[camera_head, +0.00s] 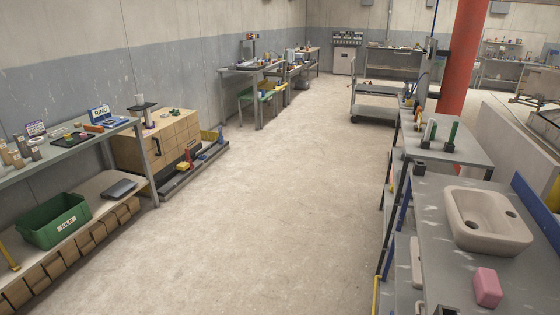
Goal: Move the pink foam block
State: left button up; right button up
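The pink foam block (488,287) sits on the grey workbench (442,262) at the lower right. It stands in front of a beige basin (489,222) on the same bench, with a narrow bare gap between them. Nothing is holding the block. Neither of my grippers shows in the head view.
The concrete floor (270,195) between the two sides is wide and clear. A long shelf bench (70,150) with a green bin (54,221) runs along the left. A grey cart (375,113) and a red column (463,58) stand farther back on the right.

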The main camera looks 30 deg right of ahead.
aim_at(489, 293)
jog(key=i+j+z, duration=0.1)
jog(key=j, duration=0.2)
jog(key=i+j+z, duration=0.15)
jog(key=j+z, duration=0.1)
jog(key=z, duration=1.9)
jog(key=i+l+z, duration=0.1)
jog(key=i, duration=0.2)
jog(key=i+l, duration=0.15)
jog(key=i, duration=0.15)
jog(key=k+z, duration=0.05)
